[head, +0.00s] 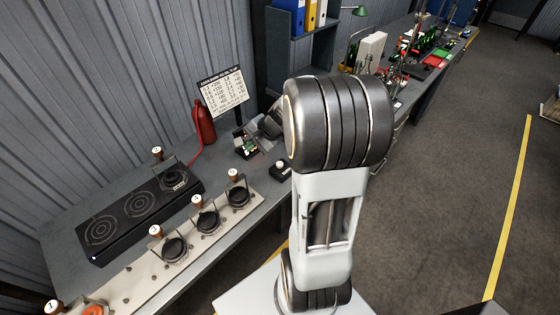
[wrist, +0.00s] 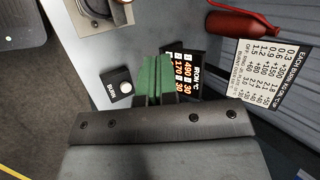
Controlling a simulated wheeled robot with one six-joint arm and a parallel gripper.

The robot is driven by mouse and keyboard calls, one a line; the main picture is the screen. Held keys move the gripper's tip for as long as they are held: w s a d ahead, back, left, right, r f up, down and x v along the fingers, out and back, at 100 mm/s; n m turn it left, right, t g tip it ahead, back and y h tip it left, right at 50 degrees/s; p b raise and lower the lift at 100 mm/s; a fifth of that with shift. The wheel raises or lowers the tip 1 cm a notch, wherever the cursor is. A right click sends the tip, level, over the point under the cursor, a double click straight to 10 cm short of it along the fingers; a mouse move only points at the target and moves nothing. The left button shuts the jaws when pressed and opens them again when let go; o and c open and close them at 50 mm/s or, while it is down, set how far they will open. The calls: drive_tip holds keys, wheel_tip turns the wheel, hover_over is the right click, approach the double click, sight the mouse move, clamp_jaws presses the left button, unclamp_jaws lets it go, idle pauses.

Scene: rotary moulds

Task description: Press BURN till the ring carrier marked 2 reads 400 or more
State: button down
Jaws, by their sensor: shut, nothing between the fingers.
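My gripper (wrist: 153,79) shows in the wrist view as two green fingers pressed together, with nothing between them. The BURN button (wrist: 118,88), a black box with a white round cap, is just left of the fingertips, apart from them in the picture. It also shows in the head view (head: 281,168). The dark IRON °C readout (wrist: 186,70) is behind the fingers and partly hidden. It shows 490, 170 and two 30s; I cannot tell which number belongs to carrier 2. Ring carriers with round number tags stand on the left bench, one (head: 174,177) on the black hob (head: 140,215).
A white burn chart (wrist: 262,75) stands behind the readout. A red extinguisher (head: 203,122) is at the wall. More carriers (head: 207,220) sit along the pale front strip (head: 145,285). The bench around the button is mostly clear.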

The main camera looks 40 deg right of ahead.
drive_tip(key=w+d+f+m+t, duration=0.1)
drive_tip(key=d+f+m, duration=0.2)
drive_tip(key=d, duration=0.3)
drive_tip(key=w+d+f+m+t+h, duration=0.1)
drive_tip(key=d+f+m, duration=0.3)
drive_tip(key=d+m, duration=0.1)
drive_tip(key=shift+w+d+f+t+p, duration=0.15)
drive_tip(key=shift+w+d+t+p, duration=0.25)
drive_tip(key=shift+d, duration=0.3)
drive_tip(key=shift+s+f, duration=0.1)
drive_tip(key=shift+s, duration=0.05)
drive_tip(key=b, duration=0.5)
hover_over(280, 165)
wheel_tip(280, 165, down, 8)
drive_tip(key=shift+r, duration=0.2)
drive_tip(key=shift+f+b, duration=0.55)
drive_tip(key=shift+f, duration=0.15)
idle(0.4)
drive_tip(key=shift+f+b, duration=0.3)
drive_tip(key=shift+b, duration=0.35)
